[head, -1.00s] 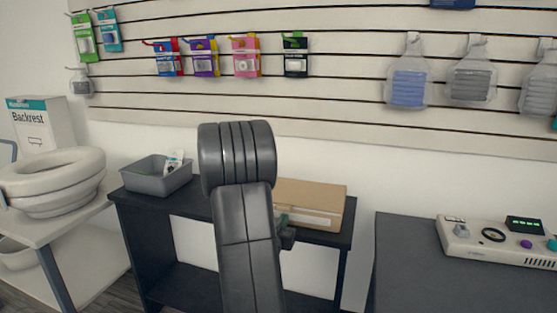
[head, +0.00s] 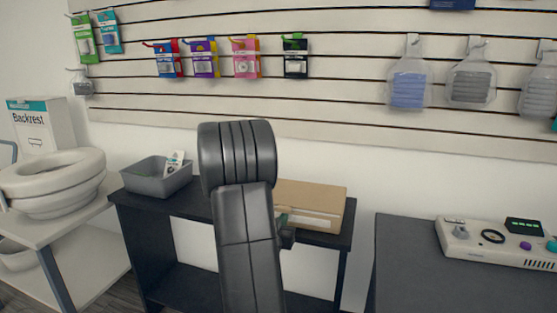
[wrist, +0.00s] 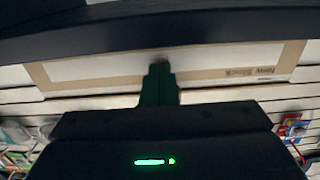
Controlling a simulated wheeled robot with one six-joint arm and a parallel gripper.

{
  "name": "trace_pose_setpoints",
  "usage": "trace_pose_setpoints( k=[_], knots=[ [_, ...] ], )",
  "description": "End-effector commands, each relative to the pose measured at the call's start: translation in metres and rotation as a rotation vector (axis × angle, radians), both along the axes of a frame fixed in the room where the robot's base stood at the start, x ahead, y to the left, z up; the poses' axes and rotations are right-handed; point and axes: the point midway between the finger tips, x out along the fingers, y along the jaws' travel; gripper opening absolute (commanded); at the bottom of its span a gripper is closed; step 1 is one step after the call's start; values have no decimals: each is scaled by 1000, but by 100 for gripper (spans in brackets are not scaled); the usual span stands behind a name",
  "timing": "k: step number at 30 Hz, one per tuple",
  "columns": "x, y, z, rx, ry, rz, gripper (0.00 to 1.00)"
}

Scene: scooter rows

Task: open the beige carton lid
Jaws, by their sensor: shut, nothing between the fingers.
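The beige carton (head: 318,194) stands on a dark table behind my arm in the head view, with its lid lying shut on top. My arm hides its left part. A pale label shows on its front. In the wrist view the carton (wrist: 215,62) appears upside down, its label reading "New Stock". My gripper (wrist: 160,75) is shut and empty, its dark green fingers in front of the carton's labelled face. I cannot tell whether the fingertips touch it. In the head view my arm hides most of the gripper.
A grey bin (head: 157,180) with a small packet stands left of the carton on the dark table (head: 135,203). A beige control box (head: 490,243) sits on a separate dark table at right. A raised toilet seat (head: 52,180) is at left. Packets hang on the slatted wall behind.

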Motion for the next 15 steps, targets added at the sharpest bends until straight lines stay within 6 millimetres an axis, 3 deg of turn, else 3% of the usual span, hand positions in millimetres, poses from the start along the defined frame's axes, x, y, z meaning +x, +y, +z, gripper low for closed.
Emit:
trace_pose_setpoints(
  k=[15],
  knots=[
    [0, 0, 17, 0, 0, 0, 0]
  ],
)
